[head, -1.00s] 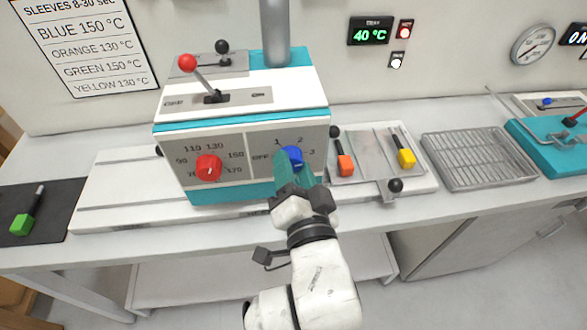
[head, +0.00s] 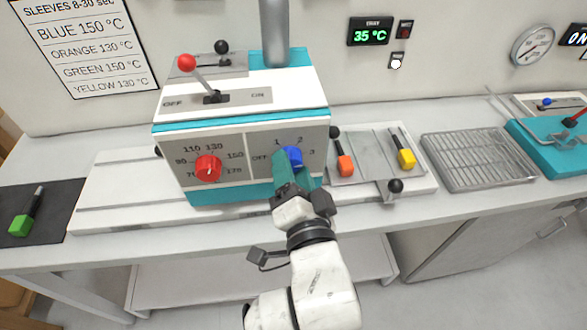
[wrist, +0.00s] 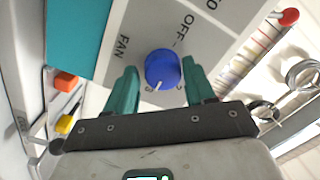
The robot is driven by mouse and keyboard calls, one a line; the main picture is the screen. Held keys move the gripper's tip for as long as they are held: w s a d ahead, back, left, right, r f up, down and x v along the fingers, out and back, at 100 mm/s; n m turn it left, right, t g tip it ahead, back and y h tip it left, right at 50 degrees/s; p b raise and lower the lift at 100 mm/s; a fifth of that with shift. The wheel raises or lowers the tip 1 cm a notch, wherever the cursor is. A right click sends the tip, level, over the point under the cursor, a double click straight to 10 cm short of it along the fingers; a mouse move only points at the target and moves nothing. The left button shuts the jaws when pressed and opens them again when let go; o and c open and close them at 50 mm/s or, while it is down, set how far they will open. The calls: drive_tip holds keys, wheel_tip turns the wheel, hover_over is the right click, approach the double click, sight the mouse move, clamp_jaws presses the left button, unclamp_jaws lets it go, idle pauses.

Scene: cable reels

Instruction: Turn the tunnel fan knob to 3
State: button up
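The blue fan knob (head: 292,156) is on the right half of the front panel (head: 232,140), among the marks OFF, 1, 2 and 3. My gripper (head: 295,172) is right in front of it. In the wrist view the knob (wrist: 163,68) lies between the two teal fingertips of my gripper (wrist: 161,78). The gripper is open, with a narrow gap showing on each side of the knob. The knob's white pointer (wrist: 157,86) points down in the wrist view, away from OFF. The mark it faces is partly hidden, so I cannot read it clearly.
A red knob (head: 208,168) is left of the fan knob. A red-tipped lever (head: 187,63) stands on the machine top, leaning towards OFF. Orange (head: 345,165) and yellow (head: 406,159) handled tools lie right of the machine. The tray display (head: 369,32) reads 35 °C.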

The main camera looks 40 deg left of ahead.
drive_tip(key=shift+o, duration=1.1)
drive_tip(key=shift+r, duration=0.15)
drive_tip(key=shift+d, duration=0.1)
drive_tip(key=b+v, duration=0.1)
drive_tip(key=v, duration=0.9)
drive_tip(key=shift+s+d, duration=0.2)
drive_tip(key=shift+d, duration=0.05)
